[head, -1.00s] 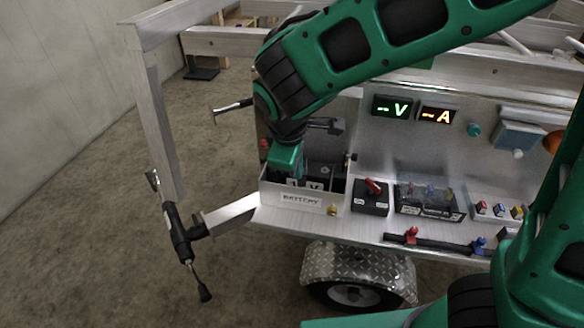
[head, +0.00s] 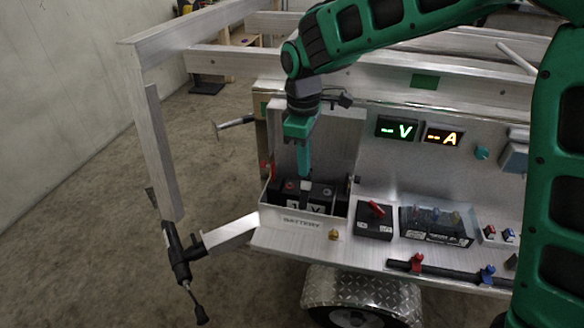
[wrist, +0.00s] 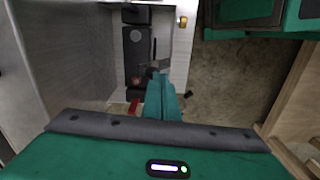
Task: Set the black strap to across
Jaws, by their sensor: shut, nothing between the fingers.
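The open battery box (head: 300,222) has a front label reading BATTERY and a black battery (head: 322,193) with white markings inside. In the wrist view the battery (wrist: 137,45) lies in the box left of my fingers. A thin black strip (wrist: 154,50) beside the battery may be the black strap; I cannot tell for certain, nor how it lies. My gripper (head: 304,176) is shut and empty, pointing down over the box. Its fingertips also show in the wrist view (wrist: 160,70), near the battery's edge. Whether they touch anything is unclear.
A red-handled switch (head: 375,212) and a clear-covered terminal block (head: 437,225) stand right of the box. V and A displays (head: 397,129) are on the panel behind. A trailer rail (head: 230,66) crosses behind my gripper. Open floor lies left.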

